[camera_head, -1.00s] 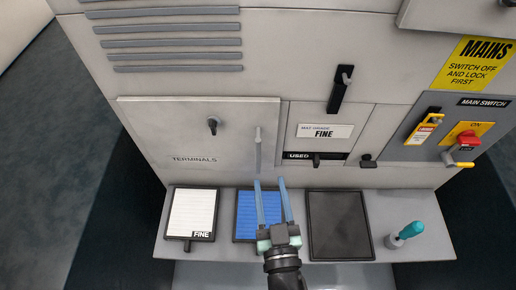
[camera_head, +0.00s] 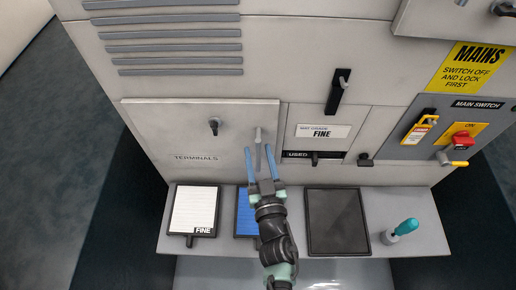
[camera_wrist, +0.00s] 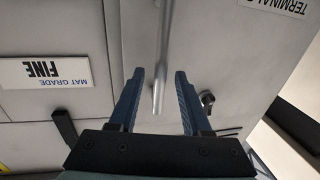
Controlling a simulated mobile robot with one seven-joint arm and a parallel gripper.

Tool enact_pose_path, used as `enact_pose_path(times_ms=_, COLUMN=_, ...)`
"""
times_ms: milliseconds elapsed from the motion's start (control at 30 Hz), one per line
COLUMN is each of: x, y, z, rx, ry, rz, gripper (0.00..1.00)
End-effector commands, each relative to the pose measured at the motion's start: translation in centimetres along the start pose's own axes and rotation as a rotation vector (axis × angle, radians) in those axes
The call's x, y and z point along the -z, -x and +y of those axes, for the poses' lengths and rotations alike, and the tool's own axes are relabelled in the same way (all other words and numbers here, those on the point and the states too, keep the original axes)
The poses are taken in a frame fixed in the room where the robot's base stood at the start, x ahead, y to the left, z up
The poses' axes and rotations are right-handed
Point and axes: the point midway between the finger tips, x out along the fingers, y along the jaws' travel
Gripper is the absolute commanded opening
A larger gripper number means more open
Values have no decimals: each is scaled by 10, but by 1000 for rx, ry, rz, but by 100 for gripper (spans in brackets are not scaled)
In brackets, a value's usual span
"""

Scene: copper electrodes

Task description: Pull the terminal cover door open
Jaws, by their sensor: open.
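The terminal cover door (camera_head: 160,135) is a flat grey panel marked TERMINALS, flush with the cabinet front. A dark knob or latch (camera_head: 214,126) sits at its upper middle. A grey vertical bar handle (camera_head: 258,150) is at its right side. My gripper (camera_head: 259,152) is open, its blue fingers at the lower part of the handle. In the wrist view the handle (camera_wrist: 162,60) comes down between the two spread fingers (camera_wrist: 155,90), with a gap on each side. The knob (camera_wrist: 207,100) shows right of the fingers there.
A shelf below holds a white FINE mat tray (camera_head: 194,210), a blue mat (camera_head: 245,222), a dark empty tray (camera_head: 336,222) and a teal-handled tool (camera_head: 404,228). A USED slot, black lever (camera_head: 338,92) and red main switch (camera_head: 462,140) are to the right.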

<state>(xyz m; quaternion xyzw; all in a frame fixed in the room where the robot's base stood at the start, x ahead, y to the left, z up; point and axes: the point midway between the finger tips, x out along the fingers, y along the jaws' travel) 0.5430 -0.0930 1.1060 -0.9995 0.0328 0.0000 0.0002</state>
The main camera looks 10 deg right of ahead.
Motion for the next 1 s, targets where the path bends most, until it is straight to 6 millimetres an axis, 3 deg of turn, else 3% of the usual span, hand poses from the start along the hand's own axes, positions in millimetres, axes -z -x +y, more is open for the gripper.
enact_pose_path(times_ms=133, x=0, y=-11, z=0, rx=0, ry=0, rz=0, gripper=48)
enact_pose_path(times_ms=467, x=0, y=-13, z=0, rx=0, ry=1, rz=0, gripper=48)
enact_pose_path(times_ms=733, x=0, y=-13, z=0, rx=0, ry=0, rz=0, gripper=2)
enact_pose_path(times_ms=1000, x=0, y=-13, z=0, rx=0, ry=0, rz=0, gripper=0)
